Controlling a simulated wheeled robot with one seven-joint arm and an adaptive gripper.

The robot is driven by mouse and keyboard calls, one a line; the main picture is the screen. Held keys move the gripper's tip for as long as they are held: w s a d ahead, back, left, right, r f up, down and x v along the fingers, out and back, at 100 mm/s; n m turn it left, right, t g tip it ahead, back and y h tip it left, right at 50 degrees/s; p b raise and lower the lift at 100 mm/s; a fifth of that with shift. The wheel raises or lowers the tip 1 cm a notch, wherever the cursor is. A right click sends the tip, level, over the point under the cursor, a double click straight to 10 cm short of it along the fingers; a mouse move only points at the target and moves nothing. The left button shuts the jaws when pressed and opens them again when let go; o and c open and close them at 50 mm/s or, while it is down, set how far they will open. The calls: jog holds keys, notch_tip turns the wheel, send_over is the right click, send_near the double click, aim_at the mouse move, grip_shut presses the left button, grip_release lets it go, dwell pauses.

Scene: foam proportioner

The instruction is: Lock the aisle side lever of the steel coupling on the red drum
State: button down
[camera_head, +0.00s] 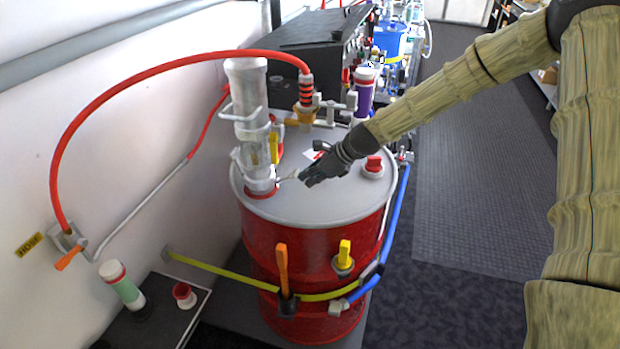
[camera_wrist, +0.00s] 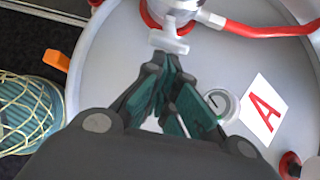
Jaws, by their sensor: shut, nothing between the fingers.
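The red drum (camera_head: 300,250) stands upright with a grey lid (camera_head: 320,205). The steel coupling (camera_head: 260,172) sits on the lid's left part, below a clear upright cylinder, with a red ring at its base. A pale lever (camera_head: 287,177) sticks out from the coupling toward my gripper (camera_head: 306,178). In the wrist view this lever (camera_wrist: 169,43) lies just past my fingertips (camera_wrist: 172,68), in front of the coupling (camera_wrist: 180,8). My gripper is shut and empty, low over the lid. Whether the fingertips touch the lever I cannot tell. The coupling's far side is hidden.
A dial gauge (camera_wrist: 222,103) and a card marked A (camera_wrist: 264,110) lie on the lid near my fingers. A red cap (camera_head: 374,165) is close under my wrist. A red hose (camera_head: 150,78) arches over from the wall. The aisle floor (camera_head: 480,180) at right is clear.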

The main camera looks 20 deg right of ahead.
jog(key=shift+r, duration=0.15)
jog(key=shift+r+p, duration=0.7)
jog(key=shift+p, duration=0.05)
jog(key=s+d, duration=0.7)
jog(key=d, duration=0.3)
jog(key=shift+d+r, duration=0.35)
jog(key=shift+r, duration=0.05)
jog(key=shift+s, duration=0.1)
